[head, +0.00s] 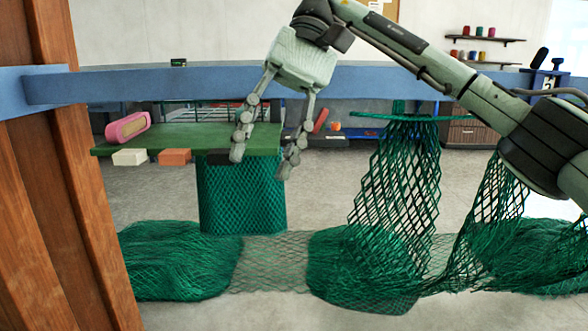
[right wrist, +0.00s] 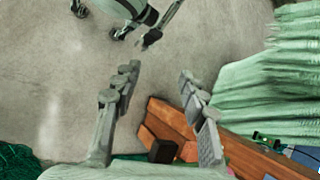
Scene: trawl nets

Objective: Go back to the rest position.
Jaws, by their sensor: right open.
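My right gripper (head: 262,166) hangs from the arm that comes in from the right in the head view. Its fingers point down and are spread apart, with nothing between them. It shows in front of the green board (head: 205,138) and the dark green net panel (head: 243,195) below it. In the right wrist view the two fingers (right wrist: 158,76) stand wide apart over grey floor, with a reddish wooden piece (right wrist: 170,115) beyond them. My left gripper does not show in the head view.
A blue beam (head: 390,82) crosses behind the gripper. Green nets hang at the right (head: 400,165) and lie in heaps (head: 180,262) below. A brown wooden post (head: 45,200) fills the left edge.

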